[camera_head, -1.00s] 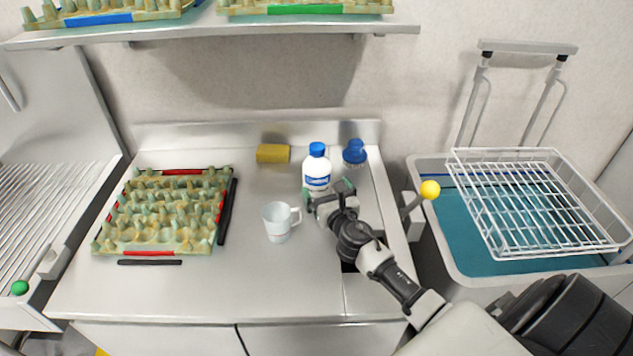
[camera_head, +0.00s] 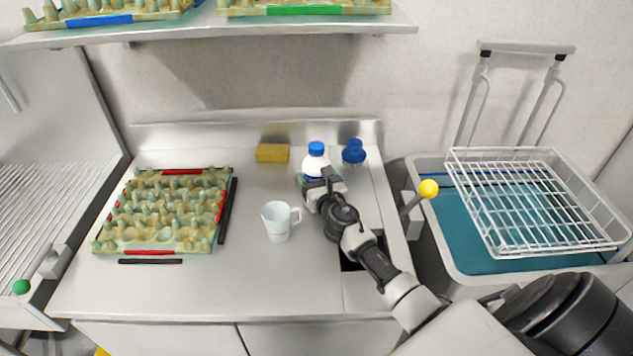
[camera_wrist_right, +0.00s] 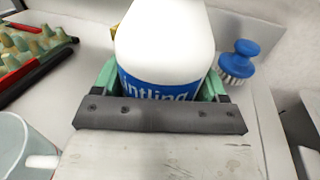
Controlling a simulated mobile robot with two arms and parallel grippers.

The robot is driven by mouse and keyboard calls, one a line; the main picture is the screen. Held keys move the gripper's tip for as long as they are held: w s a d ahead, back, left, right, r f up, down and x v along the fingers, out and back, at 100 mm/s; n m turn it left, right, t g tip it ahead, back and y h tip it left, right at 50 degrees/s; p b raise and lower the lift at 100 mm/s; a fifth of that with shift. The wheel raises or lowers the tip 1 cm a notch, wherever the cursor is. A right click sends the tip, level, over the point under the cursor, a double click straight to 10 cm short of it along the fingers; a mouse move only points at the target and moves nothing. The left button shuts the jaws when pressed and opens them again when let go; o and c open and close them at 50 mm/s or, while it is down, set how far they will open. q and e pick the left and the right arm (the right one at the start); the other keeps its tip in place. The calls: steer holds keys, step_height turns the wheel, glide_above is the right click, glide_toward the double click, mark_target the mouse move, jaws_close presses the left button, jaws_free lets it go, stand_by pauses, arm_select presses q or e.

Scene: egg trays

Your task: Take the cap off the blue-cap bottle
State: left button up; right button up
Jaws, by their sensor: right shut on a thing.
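The white bottle (camera_head: 314,165) stands upright on the counter, with its blue cap (camera_head: 316,148) on top. My right gripper (camera_head: 322,181) is at the bottle's body, below the cap. In the right wrist view the bottle (camera_wrist_right: 165,45) with its blue label (camera_wrist_right: 160,90) sits between the green fingers of my right gripper (camera_wrist_right: 160,85), which is shut on it. The cap is out of the wrist view. The lower part of the bottle is hidden by the gripper. My left gripper is not in view.
A blue brush (camera_head: 354,152) stands just right of the bottle. A white mug (camera_head: 278,221) is left of my right arm, and a yellow sponge (camera_head: 272,153) lies behind. An egg tray (camera_head: 150,245) is at left. A wire rack (camera_head: 530,200) sits over the basin.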

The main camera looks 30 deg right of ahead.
mark_target(319, 163)
steer(key=shift+c, duration=1.2)
steer(key=shift+r, duration=0.1)
steer(key=shift+w+r+p, duration=0.1)
steer(key=shift+r+p, duration=0.25)
steer(key=shift+r, duration=0.15)
steer(key=r, duration=0.1)
steer(key=r+p, duration=0.1)
steer(key=r, duration=0.1)
steer(key=shift+s+d+r+p, duration=0.25)
steer(key=shift+s+r+p, duration=0.05)
steer(key=shift+r+p, duration=0.1)
steer(key=s+d+r, duration=0.5)
steer(key=s+r, duration=0.1)
steer(key=s, duration=0.4)
steer(key=o, duration=0.5)
steer(key=shift+w, duration=0.1)
steer(key=c, duration=0.7)
